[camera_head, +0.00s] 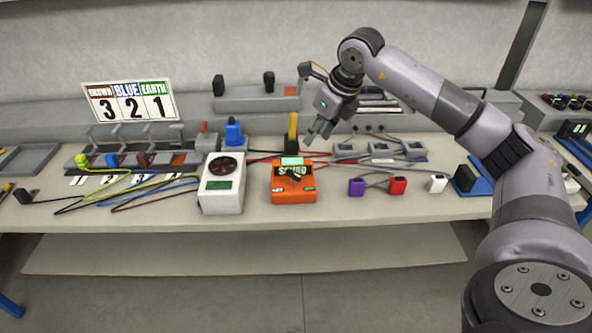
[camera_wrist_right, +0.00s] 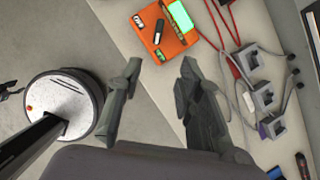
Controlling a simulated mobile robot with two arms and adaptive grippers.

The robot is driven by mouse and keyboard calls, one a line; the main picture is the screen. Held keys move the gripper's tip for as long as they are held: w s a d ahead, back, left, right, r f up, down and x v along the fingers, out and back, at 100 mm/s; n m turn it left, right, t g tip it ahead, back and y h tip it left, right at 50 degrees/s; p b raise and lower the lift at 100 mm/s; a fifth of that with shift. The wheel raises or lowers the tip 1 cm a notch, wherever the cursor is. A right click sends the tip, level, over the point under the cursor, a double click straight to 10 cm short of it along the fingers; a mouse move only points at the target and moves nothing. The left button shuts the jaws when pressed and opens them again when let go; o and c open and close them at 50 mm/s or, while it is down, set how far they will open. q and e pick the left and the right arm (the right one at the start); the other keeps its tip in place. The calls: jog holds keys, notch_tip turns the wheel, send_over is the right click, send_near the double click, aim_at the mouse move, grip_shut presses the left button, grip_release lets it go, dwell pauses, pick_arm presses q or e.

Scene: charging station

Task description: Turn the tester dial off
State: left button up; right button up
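The orange tester (camera_head: 293,187) stands near the middle of the bench, with a lit green screen and a black dial (camera_head: 294,178) on its face. In the right wrist view the tester (camera_wrist_right: 177,43) is at the top, and its dial (camera_wrist_right: 159,30) shows as a dark bar. My right gripper (camera_head: 318,133) is above the bench, behind and to the right of the tester, not touching it. Its fingers (camera_wrist_right: 160,88) are spread apart with nothing between them in the right wrist view. My left gripper is in neither view.
A white box with a round fan (camera_head: 221,184) stands left of the tester. Purple (camera_head: 356,187) and red (camera_head: 398,186) blocks lie to its right. Grey cable connectors (camera_head: 382,150) sit behind them. Several coloured cables (camera_head: 130,190) lie at left. A number board (camera_head: 130,101) stands at the back.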

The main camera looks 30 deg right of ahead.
aim_at(294, 173)
jog(key=p+x, duration=0.1)
jog(key=x, duration=0.7)
jog(key=p+x, duration=0.1)
jog(key=x, duration=0.7)
jog(key=shift+w+a+f, duration=0.25)
jog(key=shift+f, duration=0.05)
grip_shut()
